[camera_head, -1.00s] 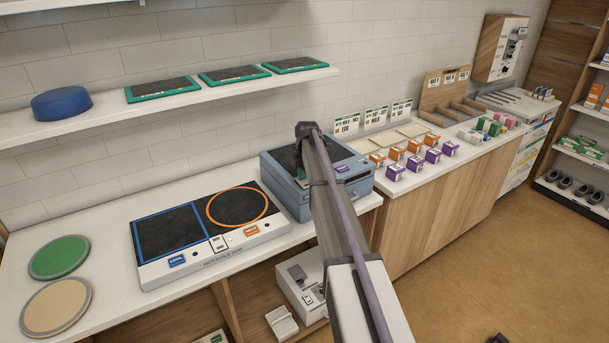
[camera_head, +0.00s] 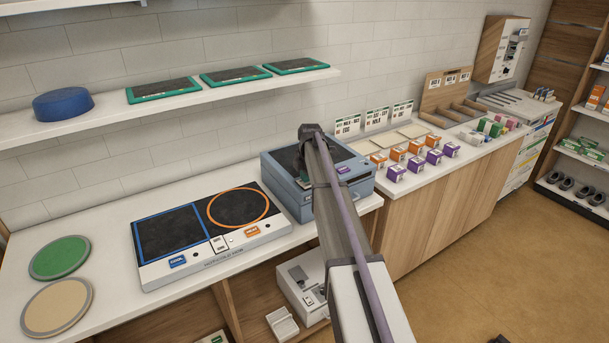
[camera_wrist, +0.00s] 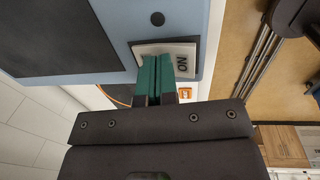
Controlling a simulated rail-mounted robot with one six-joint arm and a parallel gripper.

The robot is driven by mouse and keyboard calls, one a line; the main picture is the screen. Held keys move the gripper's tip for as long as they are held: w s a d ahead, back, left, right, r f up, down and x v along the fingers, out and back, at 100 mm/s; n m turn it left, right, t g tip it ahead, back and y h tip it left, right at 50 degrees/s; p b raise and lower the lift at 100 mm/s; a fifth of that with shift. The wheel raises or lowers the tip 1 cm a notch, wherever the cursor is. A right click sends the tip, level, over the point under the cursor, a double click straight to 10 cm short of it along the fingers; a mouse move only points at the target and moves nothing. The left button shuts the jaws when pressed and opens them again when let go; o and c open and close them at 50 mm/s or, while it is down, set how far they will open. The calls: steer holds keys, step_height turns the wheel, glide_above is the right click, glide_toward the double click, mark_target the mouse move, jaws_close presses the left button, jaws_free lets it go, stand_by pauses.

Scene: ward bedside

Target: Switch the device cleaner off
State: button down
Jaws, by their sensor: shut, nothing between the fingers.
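The device cleaner is a blue-grey box (camera_head: 291,200) with a dark top panel, on the counter right of the hob; my arm covers part of it. My gripper (camera_wrist: 155,60) is shut and empty. Its green fingertips are over the left part of the plate and hide it; I cannot tell whether they touch it. In the head view my gripper is mostly hidden at the box.
The hot-cold hob (camera_head: 208,238) is left of the cleaner. Small orange and purple boxes (camera_head: 397,173) stand to the right. A shelf (camera_head: 200,98) with several green-edged tablets hangs above and behind. A white device (camera_head: 302,290) sits below the counter.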

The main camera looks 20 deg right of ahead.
stand_by(0.3)
step_height(320, 180, up, 14)
steer(key=w+p, duration=0.1)
steer(key=p, duration=1.2)
steer(key=shift+w+p, duration=0.4)
steer(key=shift+a, duration=0.1)
